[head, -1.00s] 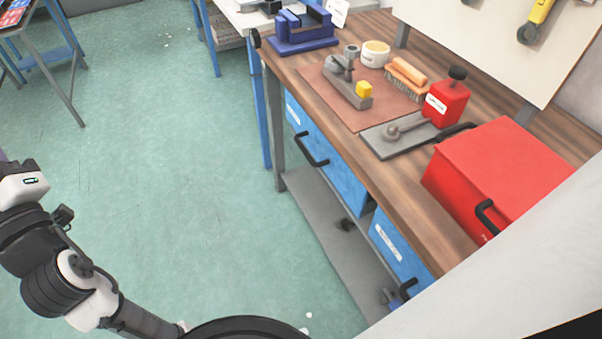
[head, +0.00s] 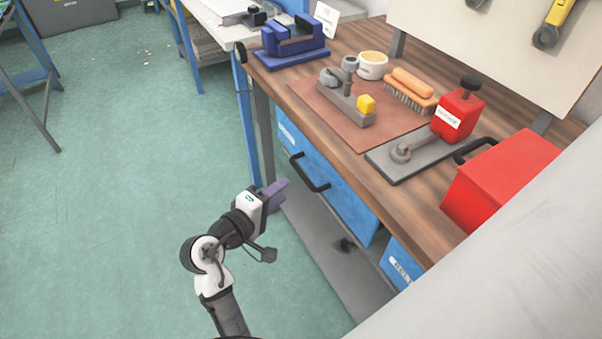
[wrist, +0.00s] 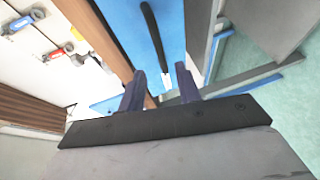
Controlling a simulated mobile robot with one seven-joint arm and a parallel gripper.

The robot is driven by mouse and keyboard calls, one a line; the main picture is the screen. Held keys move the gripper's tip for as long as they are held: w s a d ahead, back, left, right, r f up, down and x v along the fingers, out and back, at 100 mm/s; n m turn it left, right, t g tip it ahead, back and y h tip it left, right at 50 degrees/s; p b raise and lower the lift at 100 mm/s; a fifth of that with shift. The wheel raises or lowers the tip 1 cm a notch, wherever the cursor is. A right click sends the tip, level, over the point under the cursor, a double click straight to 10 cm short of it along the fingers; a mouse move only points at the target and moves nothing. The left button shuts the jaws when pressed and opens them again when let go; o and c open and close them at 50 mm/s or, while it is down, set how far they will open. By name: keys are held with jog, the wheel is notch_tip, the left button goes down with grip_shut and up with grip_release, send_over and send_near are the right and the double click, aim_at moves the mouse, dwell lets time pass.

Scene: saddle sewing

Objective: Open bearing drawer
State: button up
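Two blue drawers hang under the wooden workbench. The larger drawer (head: 345,198) is on the left with a black bar handle (head: 309,172); the other drawer (head: 398,262) is nearer, partly cut off by a grey surface. Their labels are too small to read. Both look shut. My gripper (head: 277,194) is in front of and to the left of the larger drawer, apart from its handle. In the wrist view my gripper (wrist: 161,88) has its two purple fingers spread with nothing between them. A blue drawer front (wrist: 120,22) and black handle (wrist: 154,35) show beyond the fingers.
The workbench top (head: 405,210) carries a blue vise (head: 292,45), a brown mat (head: 330,110), a red press (head: 458,112) and a red box (head: 490,185). A grey lower shelf (head: 325,250) lies below the drawers. The green floor (head: 120,220) at left is clear.

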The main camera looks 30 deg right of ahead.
aim_at(302, 173)
jog(key=p+x, duration=0.1)
jog(key=x, duration=0.8)
jog(key=shift+w+d+f, duration=0.1)
jog(key=shift+w+d, duration=0.05)
jog(key=shift+w, duration=0.05)
jog(key=shift+c, duration=0.4)
grip_shut()
